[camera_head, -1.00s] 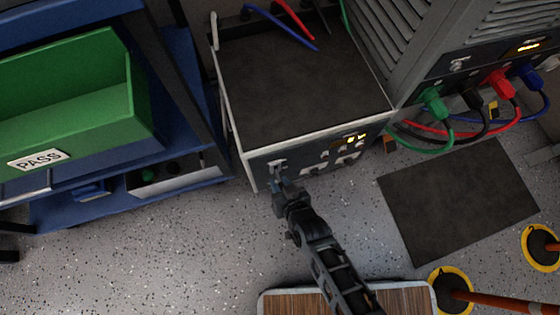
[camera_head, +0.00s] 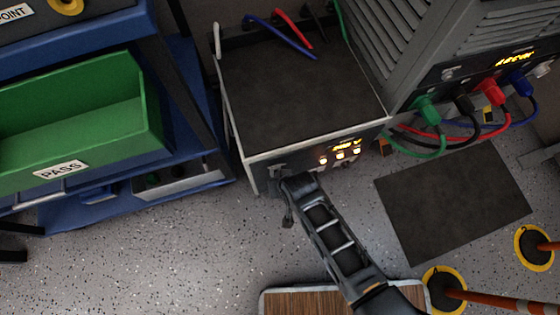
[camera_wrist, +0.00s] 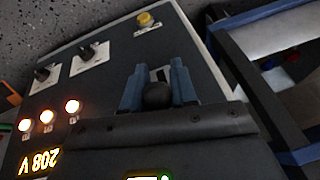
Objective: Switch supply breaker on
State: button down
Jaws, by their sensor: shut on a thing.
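The supply cabinet (camera_head: 300,95) has a dark top and a front panel with a lit yellow display (camera_head: 346,144) and three glowing lamps (camera_head: 340,155). In the wrist view the panel (camera_wrist: 105,90) appears turned over; its display (camera_wrist: 40,162) reads 208 V and its lamps (camera_wrist: 48,116) glow. My gripper (camera_head: 282,176) is at the left end of the panel in the head view. In the wrist view its blue fingers (camera_wrist: 158,74) stand on either side of the black round end of the breaker handle (camera_wrist: 157,95) and are shut on it. The handle's base is mostly hidden.
Two black knobs (camera_wrist: 82,64) and a yellow button (camera_wrist: 146,21) are on the panel. A blue cart with a green bin (camera_head: 80,125) stands left. A louvred cabinet (camera_head: 425,45) with coloured cables stands right. A dark mat (camera_head: 455,200) and yellow-ringed post bases (camera_head: 444,290) lie right.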

jog(key=shift+w+r, duration=0.1)
jog(key=shift+w, duration=0.05)
dwell(0.4)
jog(key=c, duration=1)
grip_release()
jog(key=shift+o, duration=0.2)
jog(key=shift+p+v, duration=1.85)
jog(key=shift+v, duration=2.05)
